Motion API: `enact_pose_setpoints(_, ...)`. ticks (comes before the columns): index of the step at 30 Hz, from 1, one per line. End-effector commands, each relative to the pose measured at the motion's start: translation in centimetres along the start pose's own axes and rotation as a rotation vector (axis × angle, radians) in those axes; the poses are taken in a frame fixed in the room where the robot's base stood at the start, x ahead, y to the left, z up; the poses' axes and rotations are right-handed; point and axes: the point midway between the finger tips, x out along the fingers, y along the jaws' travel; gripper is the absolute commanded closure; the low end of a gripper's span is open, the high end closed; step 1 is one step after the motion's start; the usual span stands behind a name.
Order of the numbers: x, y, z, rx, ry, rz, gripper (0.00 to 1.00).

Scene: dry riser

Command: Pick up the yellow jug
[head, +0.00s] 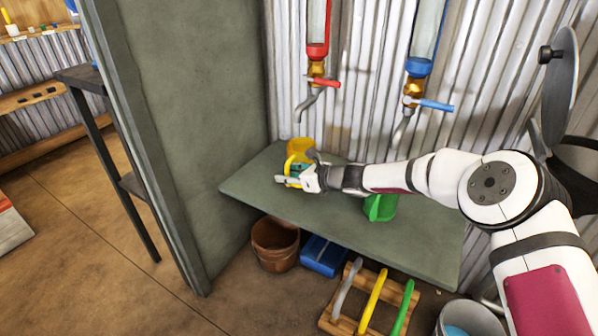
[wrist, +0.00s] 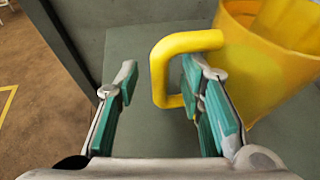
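The yellow jug (head: 300,149) stands on the green-grey shelf (head: 250,190), near its back left end. It also shows in the wrist view (wrist: 268,60) at the upper right, with its handle (wrist: 158,72) pointing left. My gripper (head: 287,176) is at the jug's handle side; in the wrist view its teal-padded fingers (wrist: 160,80) are apart. The lower part of the handle appears between the fingertips, and the right finger overlaps the handle's opening. I cannot tell whether either finger touches the handle. The jug's lower part is partly hidden behind the gripper in the head view.
A green jug (head: 380,207) stands on the shelf under my arm. Red (head: 323,83) and blue (head: 430,104) taps are on the corrugated wall above. A grey-green panel (head: 185,110) stands left. A brown bucket (head: 275,245), a blue box (head: 323,256) and a wooden rack (head: 340,318) are below.

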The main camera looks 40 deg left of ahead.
Motion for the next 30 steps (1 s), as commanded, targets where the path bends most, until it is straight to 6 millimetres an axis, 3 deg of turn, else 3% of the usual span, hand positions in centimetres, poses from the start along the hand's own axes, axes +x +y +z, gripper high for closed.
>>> enact_pose_setpoints(10, 0.68, -0.02, 0.11, 0.0, -0.001, 0.0, 0.67)
enact_pose_setpoints(15, 0.67, -0.01, 0.11, -0.001, -0.001, 0.0, 1.0)
enact_pose_setpoints(30, 0.5, -0.04, 0.63, -0.002, -0.003, 0.0, 1.0)
